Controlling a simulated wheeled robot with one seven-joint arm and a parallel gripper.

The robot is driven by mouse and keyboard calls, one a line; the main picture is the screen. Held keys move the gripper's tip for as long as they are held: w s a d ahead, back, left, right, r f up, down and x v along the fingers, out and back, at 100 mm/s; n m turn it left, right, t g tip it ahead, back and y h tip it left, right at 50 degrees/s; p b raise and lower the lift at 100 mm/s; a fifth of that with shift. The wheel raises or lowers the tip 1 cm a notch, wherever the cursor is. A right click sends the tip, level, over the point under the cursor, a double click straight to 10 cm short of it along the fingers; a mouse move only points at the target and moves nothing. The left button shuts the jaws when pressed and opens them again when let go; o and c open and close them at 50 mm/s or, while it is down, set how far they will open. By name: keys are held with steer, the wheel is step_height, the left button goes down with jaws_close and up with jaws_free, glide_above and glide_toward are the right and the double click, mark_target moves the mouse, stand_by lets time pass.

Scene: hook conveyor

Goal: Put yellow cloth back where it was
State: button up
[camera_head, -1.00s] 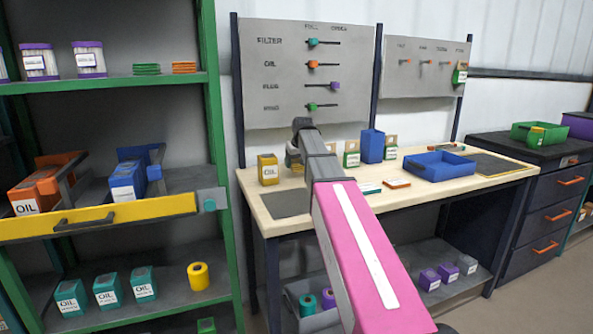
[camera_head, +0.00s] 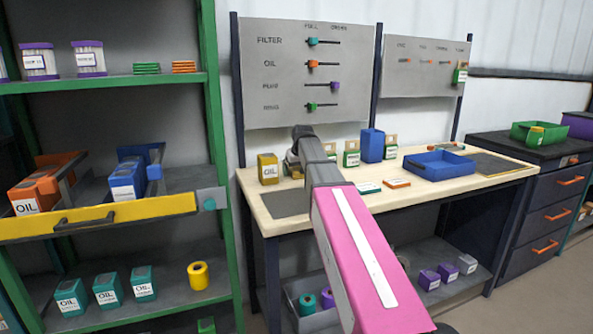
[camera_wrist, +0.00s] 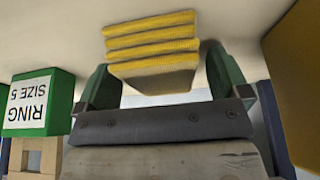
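The yellow cloth (camera_wrist: 152,42) is a folded stack of several layers, upper middle in the wrist view, against the pale bench top. My gripper (camera_wrist: 163,68) has its two green fingers wide apart, one on each side of the stack's near part. A narrow gap seems to show by the right finger; contact at the left finger is unclear. In the head view, my gripper (camera_head: 292,160) is low over the left part of the workbench (camera_head: 440,192), partly hidden by my arm. A small yellow patch (camera_head: 297,173) shows under it.
A green-and-white ring box (camera_wrist: 38,102) is at the wrist view's left. A blue bin (camera_head: 372,146) and blue tray (camera_head: 440,165) stand farther right. The green-framed shelf (camera_head: 213,120) stands left.

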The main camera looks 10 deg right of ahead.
steer(key=v, duration=1.2)
steer(key=shift+r, duration=0.2)
steer(key=shift+o, duration=0.6)
steer(key=shift+w, duration=0.1)
